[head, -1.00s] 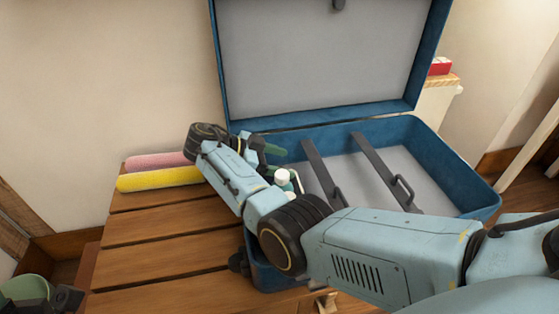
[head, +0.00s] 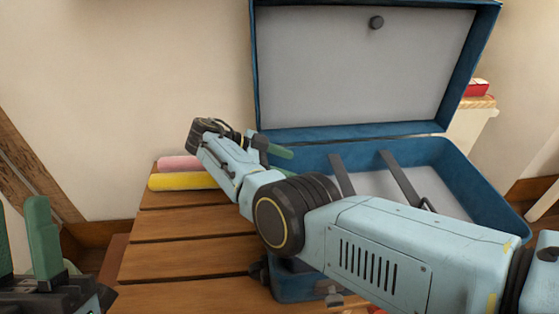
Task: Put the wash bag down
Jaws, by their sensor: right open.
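I cannot make out the wash bag; my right arm covers the near left part of the suitcase. The open blue suitcase (head: 470,178) has a grey lining and dark straps, with its lid raised at the back. My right gripper (head: 280,151) is over the suitcase's back left corner, by the lid hinge. It is open, with one green finger showing and the other hidden by the wrist. My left gripper (head: 22,240) is at the lower left edge, away from the suitcase. Its green fingers stand apart with nothing seen between them.
The suitcase sits on a slatted wooden bench (head: 185,258). A pink roll (head: 178,163) and a yellow roll (head: 180,181) lie at the bench's back left. The slats in front of them are clear. A red item (head: 477,88) rests on a stand behind the suitcase, right.

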